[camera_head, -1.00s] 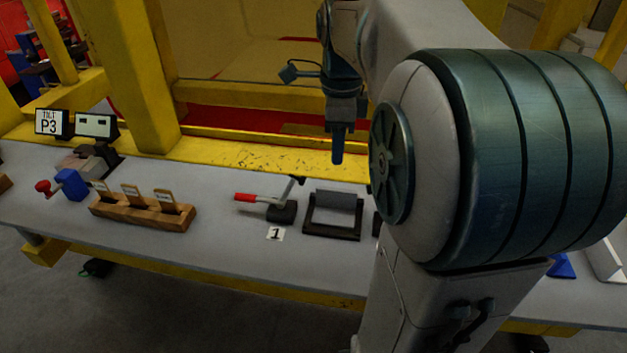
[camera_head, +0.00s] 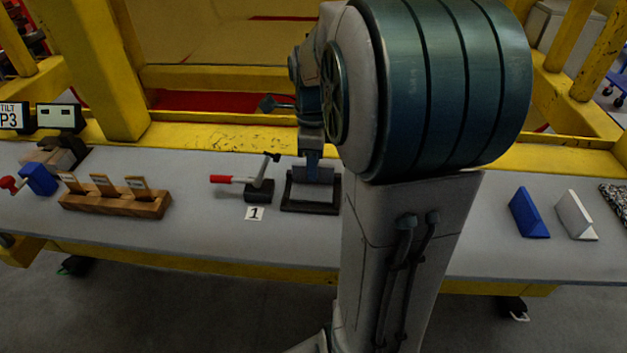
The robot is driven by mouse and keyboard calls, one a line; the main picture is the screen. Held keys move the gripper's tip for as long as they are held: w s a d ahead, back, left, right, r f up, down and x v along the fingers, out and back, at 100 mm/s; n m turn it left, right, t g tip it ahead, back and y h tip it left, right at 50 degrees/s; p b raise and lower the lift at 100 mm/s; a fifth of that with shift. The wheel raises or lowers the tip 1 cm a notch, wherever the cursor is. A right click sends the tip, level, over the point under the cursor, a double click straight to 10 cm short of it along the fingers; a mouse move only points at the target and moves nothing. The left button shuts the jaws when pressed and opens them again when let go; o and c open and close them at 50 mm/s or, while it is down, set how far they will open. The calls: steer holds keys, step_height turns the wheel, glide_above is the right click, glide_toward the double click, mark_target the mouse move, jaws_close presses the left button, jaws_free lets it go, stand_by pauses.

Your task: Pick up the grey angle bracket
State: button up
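A grey angled piece (camera_head: 325,175), which looks like the grey angle bracket, stands in a black square frame (camera_head: 310,208) on the bench, right of the "1" label. My gripper (camera_head: 312,168) points down over this frame, at the piece's upper edge. Its fingers overlap the piece in the picture, so I cannot tell whether they touch or grip it. Part of the piece is hidden behind the fingers. A pale grey-white angled piece (camera_head: 575,214) stands at the right of the bench, beside a blue one (camera_head: 528,212).
A red-handled toggle clamp (camera_head: 258,188) stands just left of the frame. Further left are a wooden block with slots (camera_head: 115,204) and a blue vise-like part (camera_head: 40,180). A speckled piece (camera_head: 614,200) lies at the far right. Yellow beams (camera_head: 215,135) run behind the bench (camera_head: 200,225).

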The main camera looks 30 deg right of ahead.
steer(key=shift+f, duration=0.95)
jaws_close()
steer(key=shift+r, duration=0.15)
